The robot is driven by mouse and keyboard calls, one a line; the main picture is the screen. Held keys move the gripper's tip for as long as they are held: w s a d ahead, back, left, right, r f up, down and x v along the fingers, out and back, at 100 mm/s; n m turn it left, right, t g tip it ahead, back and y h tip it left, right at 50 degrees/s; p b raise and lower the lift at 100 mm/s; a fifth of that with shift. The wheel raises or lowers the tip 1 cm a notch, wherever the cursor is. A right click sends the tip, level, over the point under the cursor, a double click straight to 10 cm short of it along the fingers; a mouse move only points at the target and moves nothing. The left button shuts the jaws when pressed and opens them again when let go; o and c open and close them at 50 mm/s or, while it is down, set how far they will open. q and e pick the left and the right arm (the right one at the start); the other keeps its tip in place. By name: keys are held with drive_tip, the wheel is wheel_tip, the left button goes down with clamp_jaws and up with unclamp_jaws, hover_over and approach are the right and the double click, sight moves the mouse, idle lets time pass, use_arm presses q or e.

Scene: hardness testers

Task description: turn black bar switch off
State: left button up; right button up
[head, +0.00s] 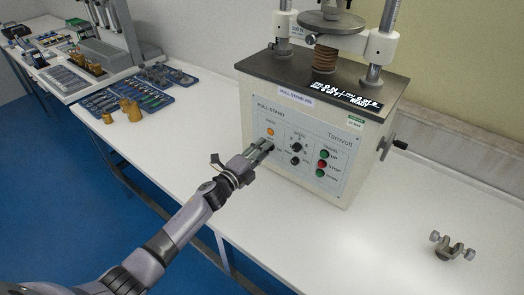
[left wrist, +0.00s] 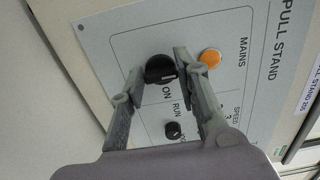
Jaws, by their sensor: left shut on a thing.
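The black bar switch (left wrist: 160,69) is on the grey front panel of the pull stand (head: 312,143), beside the orange mains lamp (left wrist: 210,57) and the word ON. My left gripper (head: 264,146) reaches the panel's left part and hides the switch in the head view. In the left wrist view its two fingers (left wrist: 158,80) stand on either side of the switch, shut on it. The exact angle of the switch is hard to read. My right gripper is not in view.
A smaller black knob (left wrist: 173,130) sits near the RUN marking. Green and red buttons (head: 321,166) are at the panel's right. A metal clamp (head: 452,247) lies on the white bench (head: 400,230). Brass weights (head: 131,110) and blue trays (head: 152,96) stand back left.

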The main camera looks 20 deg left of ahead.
use_arm(q)
drive_tip(key=shift+f, duration=0.1)
drive_tip(key=o, duration=1.2)
drive_tip(key=shift+c, duration=0.2)
drive_tip(key=v, duration=1.2)
